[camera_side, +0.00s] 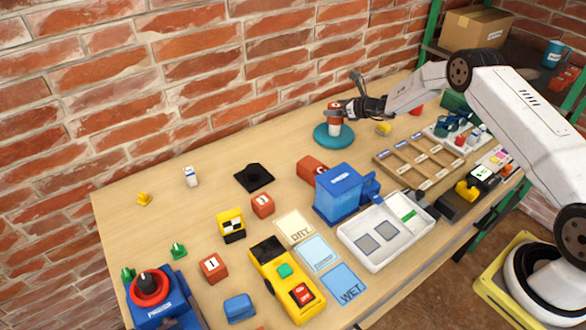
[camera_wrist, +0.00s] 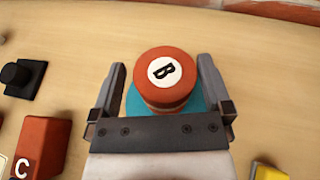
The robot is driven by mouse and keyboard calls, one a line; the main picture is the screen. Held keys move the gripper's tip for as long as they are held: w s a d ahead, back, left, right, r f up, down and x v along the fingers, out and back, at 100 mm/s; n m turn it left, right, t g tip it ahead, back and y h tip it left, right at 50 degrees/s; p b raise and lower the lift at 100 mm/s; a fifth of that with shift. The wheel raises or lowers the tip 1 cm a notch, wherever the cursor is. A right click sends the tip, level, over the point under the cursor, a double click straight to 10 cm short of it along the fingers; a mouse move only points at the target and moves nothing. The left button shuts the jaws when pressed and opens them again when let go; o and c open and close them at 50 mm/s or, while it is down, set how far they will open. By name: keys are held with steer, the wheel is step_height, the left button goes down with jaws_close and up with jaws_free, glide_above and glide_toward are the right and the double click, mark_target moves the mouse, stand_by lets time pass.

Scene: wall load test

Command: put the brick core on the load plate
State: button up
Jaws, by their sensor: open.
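The brick core (camera_side: 334,128), a red-and-white cylinder, stands upright on a round teal plate (camera_side: 334,143), which seems to be the load plate. My gripper (camera_side: 338,113) is at the core's upper part. In the wrist view, my open gripper (camera_wrist: 164,80) has one finger on each side of the core, with gaps showing. The core's far side is hidden.
A black square plate with a knob (camera_side: 254,177) lies to the left. A red block (camera_side: 312,168) and a blue machine (camera_side: 340,192) stand in front. A yellow piece (camera_side: 384,129) and a wooden sorting tray (camera_side: 418,160) are to the right. The brick wall is behind.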

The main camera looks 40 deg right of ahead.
steer(key=shift+r, duration=0.15)
steer(key=v, duration=1.2)
stand_by(0.3)
stand_by(0.4)
steer(key=s+a+r+n+g+y, duration=0.25)
steer(key=s+a+n+g, duration=0.55)
steer(key=s+a+n, duration=0.45)
steer(key=s+a+r+n+g+h, duration=0.1)
steer(key=s+a+r+n+h, duration=0.1)
steer(key=s+n, duration=0.6)
steer(key=s+a+r+n+g+h, duration=0.1)
steer(key=s+a+n+h, duration=0.3)
steer(key=s+n, duration=0.5)
steer(key=r+n, duration=0.1)
steer(key=n, duration=0.2)
steer(key=shift+a, duration=0.4)
